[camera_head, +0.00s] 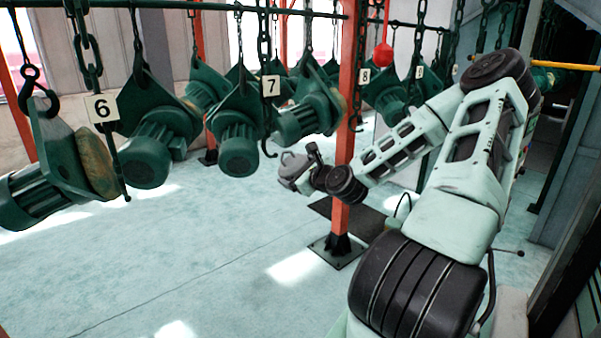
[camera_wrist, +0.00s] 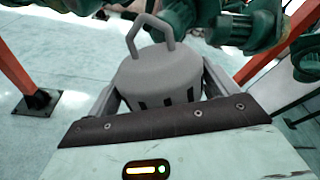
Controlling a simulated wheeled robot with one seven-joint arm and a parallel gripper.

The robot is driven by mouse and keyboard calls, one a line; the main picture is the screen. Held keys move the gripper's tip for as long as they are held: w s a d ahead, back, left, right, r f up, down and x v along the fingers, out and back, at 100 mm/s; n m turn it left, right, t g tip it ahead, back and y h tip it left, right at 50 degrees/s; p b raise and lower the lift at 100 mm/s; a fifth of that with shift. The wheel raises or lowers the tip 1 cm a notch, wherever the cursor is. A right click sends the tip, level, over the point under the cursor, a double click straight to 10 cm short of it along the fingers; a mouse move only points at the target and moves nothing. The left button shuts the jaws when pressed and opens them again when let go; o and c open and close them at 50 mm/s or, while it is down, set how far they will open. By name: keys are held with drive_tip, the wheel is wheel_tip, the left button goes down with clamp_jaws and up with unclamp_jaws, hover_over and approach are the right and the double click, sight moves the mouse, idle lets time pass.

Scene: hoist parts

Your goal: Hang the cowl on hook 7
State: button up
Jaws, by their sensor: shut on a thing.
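The cowl (camera_wrist: 158,75) is a grey, rounded can-like part with slots low in its side and a bent bail handle on top. My gripper (camera_wrist: 160,98) is shut around its body, one finger on each side, in the wrist view. In the head view my gripper (camera_head: 310,177) and the small grey cowl (camera_head: 291,164) are near the centre. Hook 7 (camera_head: 267,149) is a dark open hook at the lower end of the chain with the number 7 plate (camera_head: 271,86). It hangs bare, up and left of the cowl, apart from it. I cannot pick out hook 7 in the wrist view.
Green motors (camera_head: 238,145) hang on chains around hook 7, close on its left and behind. The number 6 plate (camera_head: 101,108) is further left, the number 8 plate (camera_head: 365,75) right. An orange post (camera_head: 346,130) stands beside my forearm. The floor (camera_head: 200,260) front left is clear.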

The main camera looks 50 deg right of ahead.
drive_tip(key=shift+w+d+f+g, duration=0.1)
drive_tip(key=shift+w+d+g, duration=0.1)
drive_tip(key=shift+w, duration=0.75)
drive_tip(key=shift+w+d+f+g, duration=0.1)
drive_tip(key=shift+w+d+g, duration=0.1)
drive_tip(key=shift+w, duration=0.7)
drive_tip(key=shift+w+d+f+b, duration=0.1)
drive_tip(key=shift+w+b, duration=0.15)
drive_tip(key=shift+w, duration=0.1)
drive_tip(key=shift+w+d+f+b, duration=0.1)
drive_tip(key=shift+w+b, duration=0.1)
drive_tip(key=shift+w, duration=0.15)
drive_tip(key=shift+t, duration=0.8)
drive_tip(key=w+b, duration=0.1)
drive_tip(key=w+f+b, duration=0.1)
drive_tip(key=b, duration=0.1)
drive_tip(key=w+d+b, duration=0.1)
drive_tip(key=shift+w+f+b, duration=0.3)
drive_tip(key=shift+f, duration=0.1)
drive_tip(key=shift+w, duration=0.15)
drive_tip(key=shift+f+b, duration=0.35)
drive_tip(key=o, duration=1)
drive_tip(key=shift+o, duration=0.2)
